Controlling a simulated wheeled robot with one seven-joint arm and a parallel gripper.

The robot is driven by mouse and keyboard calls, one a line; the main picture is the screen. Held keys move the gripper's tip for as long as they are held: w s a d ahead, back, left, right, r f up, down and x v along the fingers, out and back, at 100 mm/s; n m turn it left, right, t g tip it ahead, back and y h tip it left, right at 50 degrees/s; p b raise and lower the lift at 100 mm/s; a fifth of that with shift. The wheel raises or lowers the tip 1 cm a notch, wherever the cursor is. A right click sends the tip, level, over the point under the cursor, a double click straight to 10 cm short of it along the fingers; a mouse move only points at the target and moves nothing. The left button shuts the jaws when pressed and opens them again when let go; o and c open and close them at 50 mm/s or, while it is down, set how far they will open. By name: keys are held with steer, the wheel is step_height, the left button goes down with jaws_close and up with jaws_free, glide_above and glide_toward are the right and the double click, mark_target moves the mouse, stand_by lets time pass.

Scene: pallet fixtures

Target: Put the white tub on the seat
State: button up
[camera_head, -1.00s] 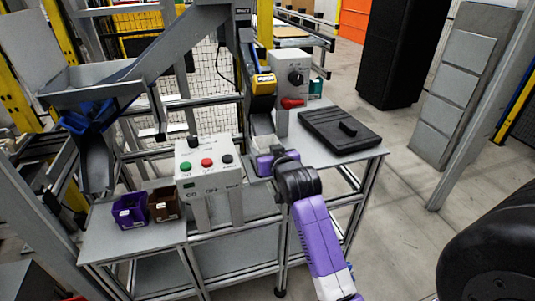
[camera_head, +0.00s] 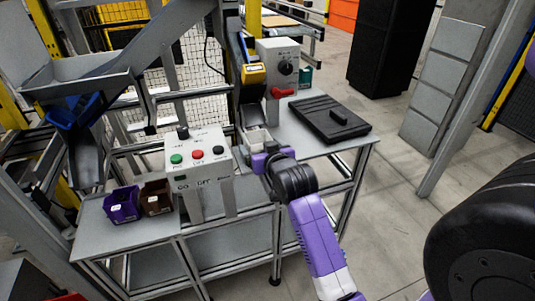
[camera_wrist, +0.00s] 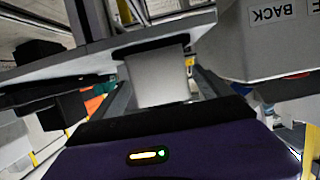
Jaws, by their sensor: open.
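The white tub (camera_head: 258,137) stands at the foot of the grey chute, on the bench behind the control box. My gripper (camera_head: 262,158) is open, low at the near side of the tub, and its purple body partly covers the tub's lower part. In the wrist view a pale block-like shape (camera_wrist: 157,78), seemingly the tub, is straight ahead of the dark purple gripper body. The fingertips are hard to make out, and I cannot tell whether they touch the tub. I cannot pick out with certainty which part is the seat.
A control box (camera_head: 198,160) with coloured buttons stands left of my gripper. A grey box (camera_head: 280,68) with a red handle stands behind. A flat black fixture (camera_head: 350,132) lies on the right bench. Purple (camera_head: 122,208) and brown (camera_head: 157,199) bins sit front left.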

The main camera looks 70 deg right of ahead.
steer(key=v, duration=1)
steer(key=s+a+f+n+t+y, duration=0.1)
steer(key=a+f+n+t+y, duration=0.2)
steer(key=a, duration=0.6)
steer(key=a+f+n+t+y, duration=0.1)
steer(key=a+f+n+y, duration=0.1)
steer(key=a+f, duration=0.5)
steer(key=s+a+r+n+y, duration=0.1)
steer(key=s+a+n+y, duration=0.1)
steer(key=s+a, duration=0.5)
steer(key=s+a+r+n+t+y, duration=0.1)
steer(key=s+a+r+n+y, duration=0.1)
steer(key=s+a, duration=0.5)
steer(key=a+n+y, duration=0.1)
steer(key=a+y, duration=0.1)
steer(key=a, duration=0.1)
steer(key=shift+a+r, duration=0.35)
